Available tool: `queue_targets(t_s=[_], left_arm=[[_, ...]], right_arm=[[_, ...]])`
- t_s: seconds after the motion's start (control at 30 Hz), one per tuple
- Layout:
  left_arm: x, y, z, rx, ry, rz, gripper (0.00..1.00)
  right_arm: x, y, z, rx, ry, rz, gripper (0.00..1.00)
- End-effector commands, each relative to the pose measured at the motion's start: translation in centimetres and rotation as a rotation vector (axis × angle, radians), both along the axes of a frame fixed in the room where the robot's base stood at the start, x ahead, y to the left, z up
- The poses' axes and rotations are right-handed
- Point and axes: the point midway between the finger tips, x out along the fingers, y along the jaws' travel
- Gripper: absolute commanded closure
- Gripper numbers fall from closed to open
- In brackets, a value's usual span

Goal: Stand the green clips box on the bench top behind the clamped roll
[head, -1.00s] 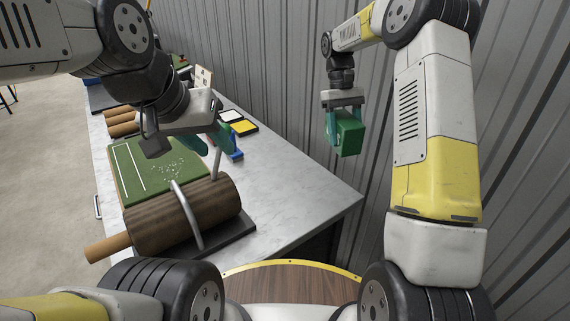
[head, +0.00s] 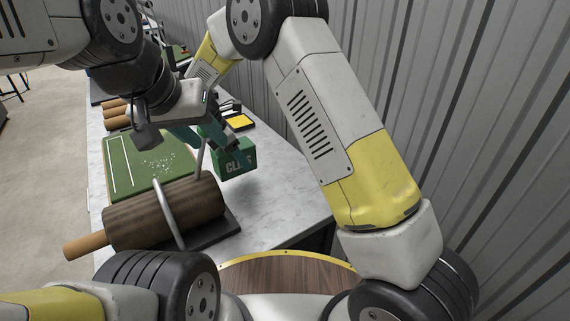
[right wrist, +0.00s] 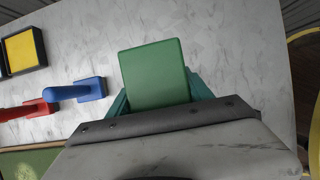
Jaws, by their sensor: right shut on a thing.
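The green clips box (head: 236,161), with pale lettering on its near face, is held upright over the bench top to the right of the clamped roll. My right gripper (right wrist: 158,97) is shut on it, with a teal finger on each side. In the head view the right gripper is largely hidden behind my left arm. A gap between box and bench cannot be judged exactly.
The pale bench top (head: 285,200) is clear to the right of the roll. In the right wrist view, a blue tool (right wrist: 75,91), a red tool (right wrist: 28,110) and a yellow pad (right wrist: 22,52) lie left of the box. A ribbed wall (head: 450,120) borders the right side.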

Motion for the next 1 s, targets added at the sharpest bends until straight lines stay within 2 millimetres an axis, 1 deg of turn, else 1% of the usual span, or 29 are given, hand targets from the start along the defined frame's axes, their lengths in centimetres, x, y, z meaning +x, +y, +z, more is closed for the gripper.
queue_targets(t_s=[0.03,0.2,0.3,0.43,0.53,0.67,0.77,0.8,0.9,1.0], left_arm=[[0.0,0.0,0.0,0.000,0.000,0.000,0.64],[0.0,0.0,0.0,0.000,0.000,0.000,0.64],[0.0,0.0,0.0,0.000,0.000,0.000,0.64],[0.0,0.0,0.0,0.000,0.000,0.000,0.64],[0.0,0.0,0.0,0.000,0.000,0.000,0.64],[0.0,0.0,0.0,0.000,0.000,0.000,0.64],[0.0,0.0,0.0,0.000,0.000,0.000,0.64],[0.0,0.0,0.0,0.000,0.000,0.000,0.64],[0.0,0.0,0.0,0.000,0.000,0.000,0.64],[0.0,0.0,0.0,0.000,0.000,0.000,0.64]], right_arm=[[-0.1,-1.4,0.0,-0.001,0.000,-0.004,1.00],[-0.5,-5.9,-0.4,-0.001,0.000,-0.007,1.00],[-0.7,-8.5,-0.6,0.000,0.001,-0.008,1.00],[-0.9,-11.2,-0.9,0.000,0.000,-0.007,1.00],[-1.1,-12.5,-1.1,0.001,0.000,-0.007,1.00],[-1.1,-13.4,-1.2,0.001,-0.001,-0.007,1.00],[-1.3,-14.8,-1.3,0.000,0.000,-0.009,1.00],[-1.3,-14.5,-2.3,-0.002,0.003,-0.005,1.00],[-1.3,-14.4,-3.9,-0.002,0.002,-0.003,1.00],[-1.2,-14.4,-4.7,0.000,0.001,-0.006,1.00]])
